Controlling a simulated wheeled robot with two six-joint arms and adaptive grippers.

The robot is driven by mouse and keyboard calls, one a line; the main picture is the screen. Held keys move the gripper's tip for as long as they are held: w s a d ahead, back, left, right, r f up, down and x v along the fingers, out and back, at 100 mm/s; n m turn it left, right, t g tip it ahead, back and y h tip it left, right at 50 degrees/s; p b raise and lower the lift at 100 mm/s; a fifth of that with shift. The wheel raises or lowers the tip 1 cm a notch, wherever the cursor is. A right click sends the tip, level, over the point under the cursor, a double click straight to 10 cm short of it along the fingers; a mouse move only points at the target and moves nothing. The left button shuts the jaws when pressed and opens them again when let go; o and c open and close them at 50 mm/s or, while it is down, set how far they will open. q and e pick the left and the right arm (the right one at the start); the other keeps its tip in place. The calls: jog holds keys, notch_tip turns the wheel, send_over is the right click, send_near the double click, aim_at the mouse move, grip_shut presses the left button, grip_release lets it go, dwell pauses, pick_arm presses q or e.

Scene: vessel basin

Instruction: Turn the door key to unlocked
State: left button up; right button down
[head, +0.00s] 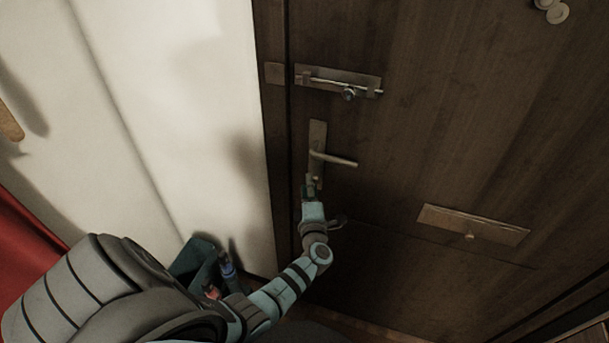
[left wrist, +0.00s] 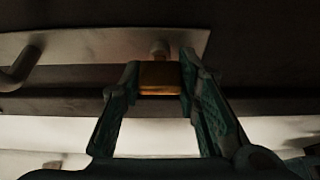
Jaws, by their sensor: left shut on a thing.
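The dark wooden door (head: 400,150) carries a metal handle plate (head: 317,135) with a lever handle (head: 336,159). The plate also shows in the left wrist view (left wrist: 100,44), with part of the lever at its left. My left gripper (head: 309,187) is at the lower end of the plate, below the lever. In the left wrist view its two fingers (left wrist: 160,80) are shut on the brass-coloured key (left wrist: 160,77). A small round metal piece (left wrist: 159,48) on the plate shows just beyond the key. In the head view the gripper hides the key. My right gripper is not in view.
A sliding bolt (head: 340,82) is fixed on the door above the handle. A mail slot plate (head: 472,225) is at the lower right. A dark green bin (head: 193,256) stands by the white wall (head: 170,100), at the left. A red surface (head: 25,245) is at the far left.

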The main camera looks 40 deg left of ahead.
pick_arm(q)
jog(key=shift+w+r, duration=0.2)
jog(key=shift+r, duration=0.25)
jog(key=o, duration=1.1)
jog(key=shift+d, duration=0.1)
jog(key=shift+o, duration=0.3)
jog(key=shift+d, duration=0.15)
jog(key=shift+s+d, duration=0.1)
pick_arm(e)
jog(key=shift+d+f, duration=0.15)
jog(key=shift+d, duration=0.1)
pick_arm(q)
jog(key=v, duration=0.8)
jog(key=shift+w+d, duration=0.2)
jog(key=shift+w, duration=0.05)
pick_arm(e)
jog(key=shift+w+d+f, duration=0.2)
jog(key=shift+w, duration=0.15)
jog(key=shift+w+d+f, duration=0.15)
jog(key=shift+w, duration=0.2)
pick_arm(q)
jog(key=shift+a+r, duration=0.1)
jog(key=shift+r, duration=0.05)
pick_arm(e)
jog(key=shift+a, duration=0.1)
